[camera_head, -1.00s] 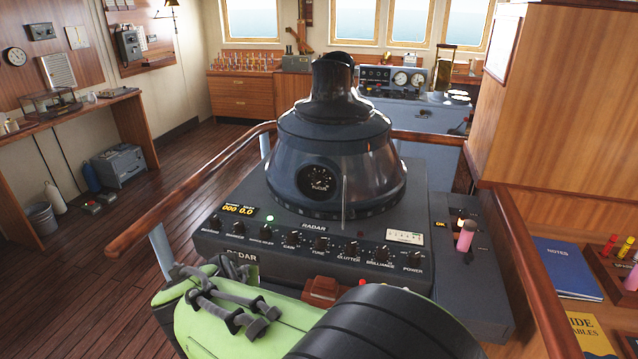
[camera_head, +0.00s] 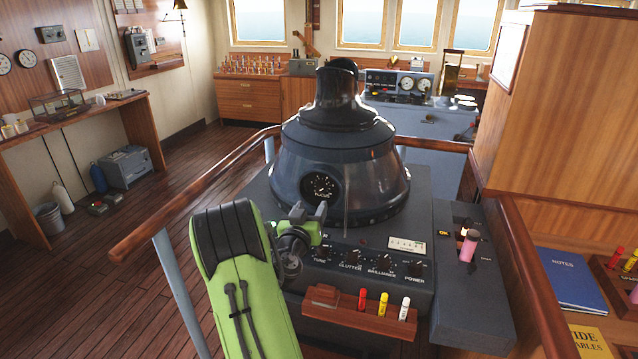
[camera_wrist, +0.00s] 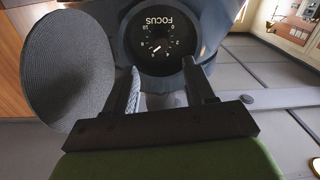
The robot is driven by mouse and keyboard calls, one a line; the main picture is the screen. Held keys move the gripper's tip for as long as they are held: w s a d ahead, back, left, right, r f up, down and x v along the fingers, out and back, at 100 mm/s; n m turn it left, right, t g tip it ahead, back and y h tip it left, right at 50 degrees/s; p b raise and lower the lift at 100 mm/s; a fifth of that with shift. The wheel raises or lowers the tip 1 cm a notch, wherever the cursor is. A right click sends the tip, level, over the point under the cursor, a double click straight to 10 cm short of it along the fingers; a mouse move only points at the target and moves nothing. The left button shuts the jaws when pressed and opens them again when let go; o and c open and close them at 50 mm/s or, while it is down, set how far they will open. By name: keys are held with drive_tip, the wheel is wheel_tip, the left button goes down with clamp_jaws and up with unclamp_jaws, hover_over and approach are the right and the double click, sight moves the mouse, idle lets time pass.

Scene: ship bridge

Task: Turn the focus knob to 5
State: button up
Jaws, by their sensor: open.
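The focus knob (camera_head: 321,186) sits in a round dark dial on the front of the radar's conical housing (camera_head: 375,180). In the wrist view the dial (camera_wrist: 160,40) appears upside down, with "FOCUS" and numbers around it. A white pointer mark shows near its middle; its exact reading is too small to tell. My gripper (camera_head: 311,212) is in front of and just below the dial. In the wrist view my gripper (camera_wrist: 162,78) has its two fingers apart, one at each side below the dial, with nothing visible between them. The fingers appear apart from the knob.
The radar's lower panel has a row of other knobs, including clutter (camera_head: 351,257) and power (camera_head: 414,268). A wooden rack (camera_head: 345,312) with several coloured pens is in front. A wooden handrail (camera_head: 190,205) runs along the left.

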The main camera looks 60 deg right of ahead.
sight(319, 190)
drive_tip(key=d+p, duration=0.1)
drive_tip(key=d, duration=0.2)
drive_tip(key=w+d+p, duration=0.1)
drive_tip(key=d, duration=0.2)
drive_tip(key=d+p, duration=0.1)
drive_tip(key=d, duration=0.2)
drive_tip(key=shift+w+p, duration=0.3)
drive_tip(key=shift+w, duration=0.05)
drive_tip(key=shift+a, duration=0.1)
drive_tip(key=shift+c, duration=0.5)
drive_tip(key=c, duration=0.9)
